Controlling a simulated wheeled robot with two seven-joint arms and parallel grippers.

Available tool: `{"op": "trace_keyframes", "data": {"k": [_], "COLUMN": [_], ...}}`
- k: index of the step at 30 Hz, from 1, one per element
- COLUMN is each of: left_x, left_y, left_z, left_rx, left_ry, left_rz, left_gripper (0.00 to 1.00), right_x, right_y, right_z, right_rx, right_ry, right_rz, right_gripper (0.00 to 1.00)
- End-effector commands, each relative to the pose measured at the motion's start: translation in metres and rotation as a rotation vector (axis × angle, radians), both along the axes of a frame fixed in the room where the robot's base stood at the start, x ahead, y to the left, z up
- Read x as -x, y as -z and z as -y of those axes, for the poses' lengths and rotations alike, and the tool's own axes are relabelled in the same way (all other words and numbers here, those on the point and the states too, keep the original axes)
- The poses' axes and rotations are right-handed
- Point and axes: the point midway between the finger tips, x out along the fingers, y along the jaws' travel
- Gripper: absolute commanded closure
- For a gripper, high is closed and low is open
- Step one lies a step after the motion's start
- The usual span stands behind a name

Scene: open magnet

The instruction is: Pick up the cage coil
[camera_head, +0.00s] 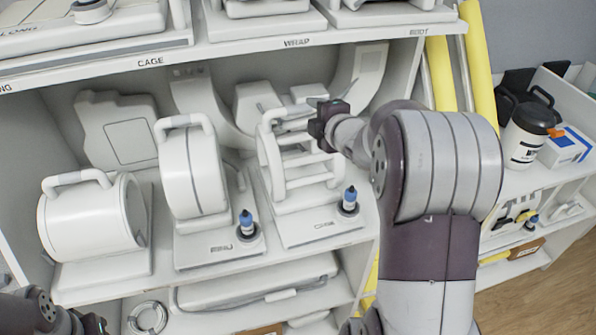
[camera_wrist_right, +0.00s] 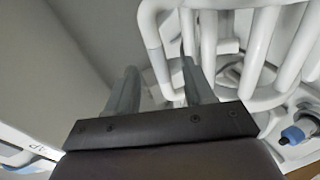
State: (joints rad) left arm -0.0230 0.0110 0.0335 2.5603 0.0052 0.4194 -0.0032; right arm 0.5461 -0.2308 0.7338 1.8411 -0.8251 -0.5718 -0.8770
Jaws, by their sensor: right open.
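The cage coil (camera_head: 300,165) is a white open frame of bars with a top handle, upright on a base on the middle shelf. A blue-tipped plug (camera_head: 349,200) stands at the front of its base. My right gripper (camera_head: 291,122) is at the top of the coil, by its handle. In the right wrist view, the gripper (camera_wrist_right: 158,85) is open, and a white curved part of the cage coil (camera_wrist_right: 152,45) shows between and beyond its fingers. I cannot tell whether they touch. Part of my left gripper (camera_head: 92,324) shows at the bottom left; its fingers are unclear.
A white closed coil (camera_head: 192,170) stands close to the left, with a round coil (camera_head: 90,220) beyond it. The upper shelf edge (camera_head: 300,42) runs above my right gripper. Yellow rolls (camera_head: 478,60) and a side shelf with a black-lidded container (camera_head: 527,130) are at right.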

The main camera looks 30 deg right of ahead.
Motion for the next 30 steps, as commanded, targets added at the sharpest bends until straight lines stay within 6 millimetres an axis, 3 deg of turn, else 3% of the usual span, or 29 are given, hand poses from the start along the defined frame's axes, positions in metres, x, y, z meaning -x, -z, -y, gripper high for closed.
{"op": "trace_keyframes", "data": {"k": [5,9,12,20,25,30], "left_x": [0.0,0.0,0.0,0.0,0.0,0.0], "left_y": [-0.009,-0.029,-0.03,-0.029,-0.029,-0.029], "left_z": [0.0,0.0,0.0,0.0,0.0,0.0], "left_rx": [0.0,0.0,0.0,0.0,0.0,0.0], "left_ry": [0.0,0.0,0.0,0.0,0.0,0.0], "left_rz": [0.001,0.001,0.001,0.001,0.001,0.001], "left_gripper": [0.57,0.57,0.57,0.57,0.57,0.57], "right_x": [-0.021,-0.047,-0.061,-0.066,-0.066,-0.066], "right_y": [0.004,0.006,0.014,0.019,0.018,0.018], "right_z": [0.002,0.006,0.008,0.009,0.009,0.009], "right_rx": [-0.002,-0.004,-0.004,-0.003,-0.003,-0.004], "right_ry": [0.0,0.001,0.002,0.003,0.003,0.003], "right_rz": [-0.003,-0.004,-0.003,-0.002,-0.002,-0.001], "right_gripper": [0.47,0.47,0.47,0.47,1.0,1.0]}}
